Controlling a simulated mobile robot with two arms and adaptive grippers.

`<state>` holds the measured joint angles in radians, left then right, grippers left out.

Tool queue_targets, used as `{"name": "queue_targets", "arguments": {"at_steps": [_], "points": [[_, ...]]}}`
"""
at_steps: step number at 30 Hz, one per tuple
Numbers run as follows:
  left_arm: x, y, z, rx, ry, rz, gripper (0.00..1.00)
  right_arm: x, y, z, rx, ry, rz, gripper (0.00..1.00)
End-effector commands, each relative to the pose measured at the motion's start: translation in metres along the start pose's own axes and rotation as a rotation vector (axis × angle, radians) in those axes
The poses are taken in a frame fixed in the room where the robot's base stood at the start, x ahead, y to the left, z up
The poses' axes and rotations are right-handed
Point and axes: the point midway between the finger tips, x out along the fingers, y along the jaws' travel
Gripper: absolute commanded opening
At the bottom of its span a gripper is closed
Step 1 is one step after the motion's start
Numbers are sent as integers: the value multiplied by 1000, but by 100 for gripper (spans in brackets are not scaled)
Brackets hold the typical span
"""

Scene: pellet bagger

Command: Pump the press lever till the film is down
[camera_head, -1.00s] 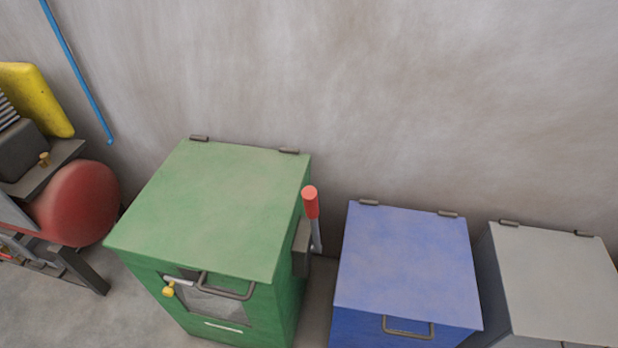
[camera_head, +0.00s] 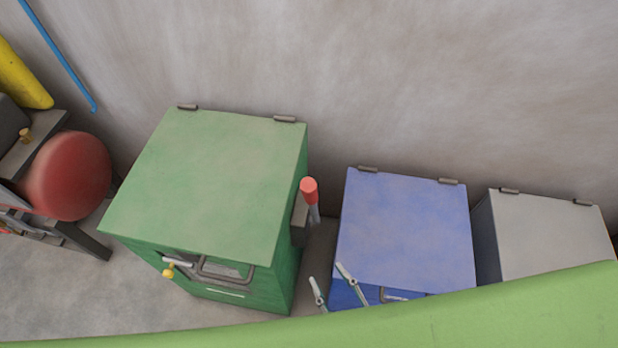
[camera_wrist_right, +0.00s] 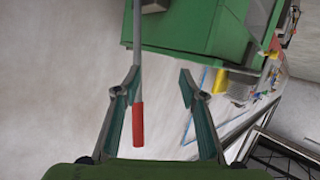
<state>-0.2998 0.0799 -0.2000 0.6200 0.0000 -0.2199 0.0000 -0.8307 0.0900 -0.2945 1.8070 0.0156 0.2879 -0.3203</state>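The press lever has a red grip (camera_head: 309,190) on a grey rod and stands upright at the right side of the green cabinet (camera_head: 205,185). My right gripper (camera_head: 327,274) is open in the head view, in front of the lever and below it in the picture, by the blue box's front left corner. In the right wrist view my open fingers (camera_wrist_right: 160,74) spread around the picture of the red grip (camera_wrist_right: 138,124), which lies close to the left finger. Nothing is gripped; I cannot tell the depth between them. The film is not discernible. My left gripper is out of view.
A blue box (camera_head: 405,225) and a grey box (camera_head: 545,235) stand right of the cabinet, with a narrow gap beside the lever. The cabinet's front has a handle and a yellow knob (camera_head: 168,272). A red rounded tank (camera_head: 68,175) stands at left. The wall is behind.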

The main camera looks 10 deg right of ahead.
Motion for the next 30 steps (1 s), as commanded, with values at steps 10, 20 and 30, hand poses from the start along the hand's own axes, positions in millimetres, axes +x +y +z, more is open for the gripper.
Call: {"name": "queue_targets", "arguments": {"at_steps": [10,20,30], "points": [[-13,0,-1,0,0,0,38,-36,31,-156,-23,279,102,38],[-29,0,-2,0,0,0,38,3,37,-175,-25,289,106,38],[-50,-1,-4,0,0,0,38,66,44,-192,-24,287,105,38]]}}
